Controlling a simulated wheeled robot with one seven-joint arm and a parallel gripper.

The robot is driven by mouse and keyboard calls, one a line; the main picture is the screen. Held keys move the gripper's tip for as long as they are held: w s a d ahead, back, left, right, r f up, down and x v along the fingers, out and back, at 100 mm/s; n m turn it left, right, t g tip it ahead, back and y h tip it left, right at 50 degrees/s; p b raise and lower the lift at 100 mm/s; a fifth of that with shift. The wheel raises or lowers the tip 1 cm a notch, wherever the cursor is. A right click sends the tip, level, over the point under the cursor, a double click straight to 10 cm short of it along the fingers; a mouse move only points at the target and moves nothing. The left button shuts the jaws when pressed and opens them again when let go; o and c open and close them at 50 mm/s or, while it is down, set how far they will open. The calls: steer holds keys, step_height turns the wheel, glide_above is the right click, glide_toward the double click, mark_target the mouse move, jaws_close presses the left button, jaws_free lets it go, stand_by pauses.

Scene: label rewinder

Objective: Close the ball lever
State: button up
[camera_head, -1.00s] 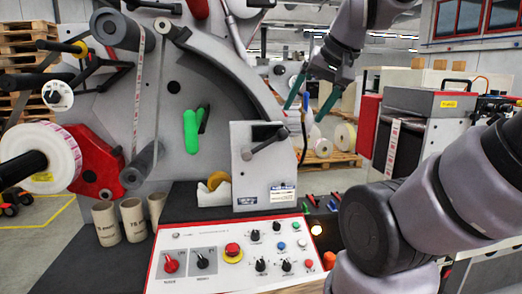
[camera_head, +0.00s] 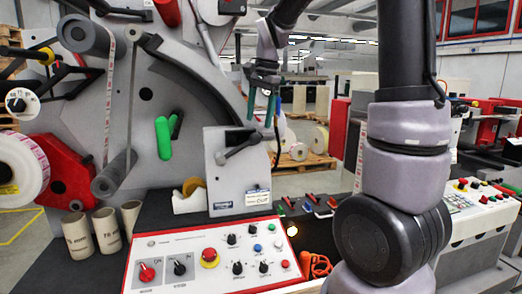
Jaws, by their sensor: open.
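My gripper (camera_head: 261,107) has two teal fingers pointing down, apart, with nothing between them. A green handle (camera_head: 162,138) stands upright on the plate. I cannot tell for certain which of these is the ball lever.
The control panel (camera_head: 177,245) with knobs and a red stop button lies in front. A label roll (camera_head: 20,168) is at far left. My arm covers much of the right side.

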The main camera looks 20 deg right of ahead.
mark_target(238, 148)
steer(key=shift+w+f, duration=0.35)
steer(key=shift+f, duration=0.2)
steer(key=x, duration=1)
steer(key=shift+s+f, duration=0.1)
jaws_close()
stand_by(0.8)
